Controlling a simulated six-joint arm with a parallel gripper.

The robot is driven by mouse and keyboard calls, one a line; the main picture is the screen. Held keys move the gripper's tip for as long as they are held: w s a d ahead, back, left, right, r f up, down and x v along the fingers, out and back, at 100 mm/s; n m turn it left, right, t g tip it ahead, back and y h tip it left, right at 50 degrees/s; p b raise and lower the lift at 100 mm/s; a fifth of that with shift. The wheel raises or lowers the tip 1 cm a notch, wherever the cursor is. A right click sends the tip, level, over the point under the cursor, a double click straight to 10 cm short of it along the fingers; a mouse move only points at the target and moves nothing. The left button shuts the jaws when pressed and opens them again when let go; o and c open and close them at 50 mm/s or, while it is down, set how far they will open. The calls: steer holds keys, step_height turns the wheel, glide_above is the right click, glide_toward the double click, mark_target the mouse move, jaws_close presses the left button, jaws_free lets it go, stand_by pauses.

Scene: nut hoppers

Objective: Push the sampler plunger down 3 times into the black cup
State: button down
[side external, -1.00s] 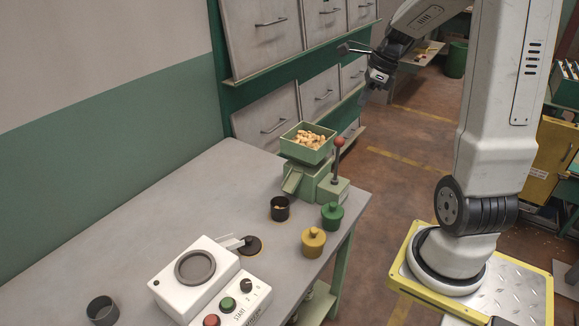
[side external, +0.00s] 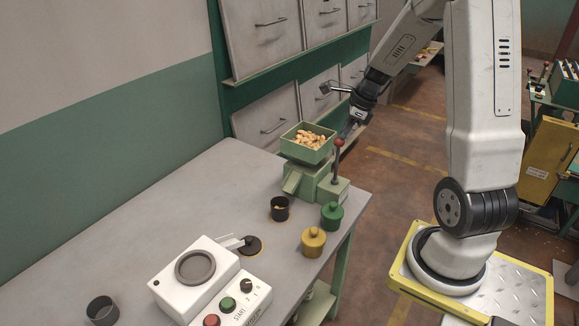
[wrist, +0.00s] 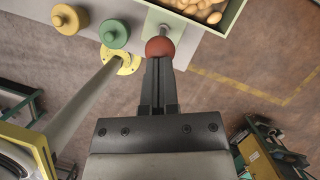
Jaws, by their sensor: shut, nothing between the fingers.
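The sampler (side external: 307,180) is a green hopper unit at the table's far right corner, with nuts in its top tray (side external: 307,142). Its plunger has a red ball knob (side external: 338,142) on an upright rod, standing raised. The black cup (side external: 280,208) stands on the table below the sampler's chute, with something light inside. My gripper (side external: 347,137) is shut and empty, just above and behind the red knob. In the wrist view the closed fingertips (wrist: 158,62) line up with the red knob (wrist: 160,47); whether they touch it I cannot tell.
A green lidded jar (side external: 332,215) and a yellow one (side external: 313,242) stand near the table's right edge. A white machine (side external: 195,275) with buttons and an empty dark cup (side external: 102,311) are at the front. The table's left side is clear.

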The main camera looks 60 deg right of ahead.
steer(key=shift+f, duration=1.6)
steer(key=shift+s+f, duration=0.1)
steer(key=shift+f, duration=0.2)
steer(key=shift+s+a, duration=0.1)
steer(key=v, duration=1.4)
steer(key=shift+w+r, duration=0.2)
steer(key=shift+r, duration=0.1)
stand_by(0.4)
